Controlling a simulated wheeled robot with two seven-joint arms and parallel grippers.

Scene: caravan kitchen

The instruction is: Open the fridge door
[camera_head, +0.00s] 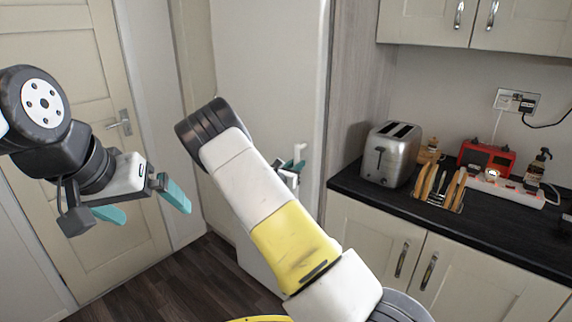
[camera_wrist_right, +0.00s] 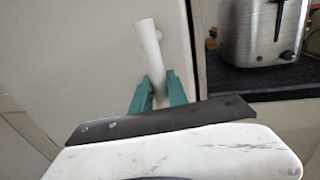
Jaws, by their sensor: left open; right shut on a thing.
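The fridge door (camera_head: 268,70) is a tall, plain white panel in the middle of the head view. Its pale handle (camera_head: 299,150) is near the right edge, partly hidden by my right arm. In the right wrist view the handle (camera_wrist_right: 149,42) is a white upright bar. My right gripper (camera_wrist_right: 158,92) has its teal fingers on both sides of the bar's lower part, shut on it. In the head view only a bit of this gripper (camera_head: 292,168) shows behind my arm. My left gripper (camera_head: 148,204) is open and empty, left of the fridge. I see no clear gap at the door.
A cream room door (camera_head: 60,60) is at the left. Dark floor (camera_head: 165,285) is free below.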

